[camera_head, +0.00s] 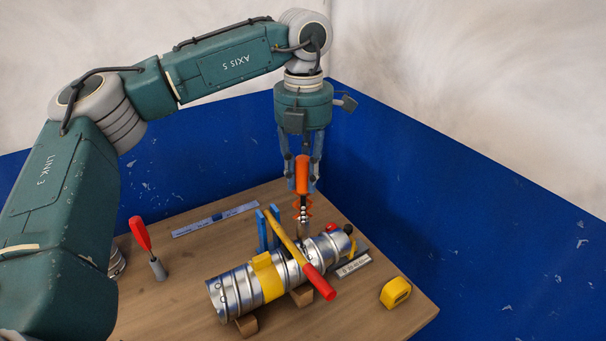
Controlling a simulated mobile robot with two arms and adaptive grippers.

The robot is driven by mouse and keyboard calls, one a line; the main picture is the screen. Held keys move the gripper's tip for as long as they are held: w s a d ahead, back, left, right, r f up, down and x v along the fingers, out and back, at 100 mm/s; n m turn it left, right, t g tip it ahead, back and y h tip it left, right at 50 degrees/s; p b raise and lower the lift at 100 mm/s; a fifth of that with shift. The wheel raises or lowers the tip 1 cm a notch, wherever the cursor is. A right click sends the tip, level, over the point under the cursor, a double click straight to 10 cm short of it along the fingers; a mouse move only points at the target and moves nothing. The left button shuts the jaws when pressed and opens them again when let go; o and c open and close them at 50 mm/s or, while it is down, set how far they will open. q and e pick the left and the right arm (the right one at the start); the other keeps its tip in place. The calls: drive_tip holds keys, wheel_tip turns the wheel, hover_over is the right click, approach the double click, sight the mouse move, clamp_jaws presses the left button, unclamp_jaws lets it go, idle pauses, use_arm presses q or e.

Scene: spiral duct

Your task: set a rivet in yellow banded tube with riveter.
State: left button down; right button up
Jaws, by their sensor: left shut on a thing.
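The yellow banded tube (237,285) is a shiny spiral metal duct lying on the table. It runs from front left to back right on brown wooden blocks, with a yellow band (267,277) around it. My left gripper (301,185) points down above the tube's back right half. It is shut on the riveter (302,172), which has an orange handle and an orange folding lattice below it. The riveter hangs upright with its lower end close over the tube; whether it touches is unclear. My right gripper is not in view.
A yellow bar with a red grip (319,282) crosses over the tube beside a blue stand (263,232). A yellow tape measure (395,292) lies right. A red-handled tool (140,234) stands left, and a blue strip (215,219) lies behind. Blue panels (440,190) border the table.

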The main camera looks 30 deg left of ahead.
sight(303, 157)
use_arm(q)
drive_tip(key=shift+f+b, duration=0.3)
drive_tip(key=shift+f, duration=0.05)
idle(0.6)
drive_tip(key=shift+s+f, duration=0.2)
drive_tip(key=shift+f, duration=0.1)
idle(0.7)
drive_tip(key=shift+w+r+p, duration=0.15)
drive_tip(key=shift+r+p, duration=0.25)
drive_tip(key=shift+r, duration=0.25)
drive_tip(key=shift+w+r+p, duration=0.15)
drive_tip(key=shift+r+p, duration=0.2)
drive_tip(key=shift+r, duration=0.25)
wheel_tip(303, 157, up, 2)
drive_tip(key=shift+s+r+p, duration=0.1)
drive_tip(key=shift+r+p, duration=0.05)
drive_tip(key=shift+p, duration=0.55)
drive_tip(key=shift+r+p, duration=0.85)
drive_tip(key=shift+r, duration=0.4)
drive_tip(key=shift+f, duration=0.1)
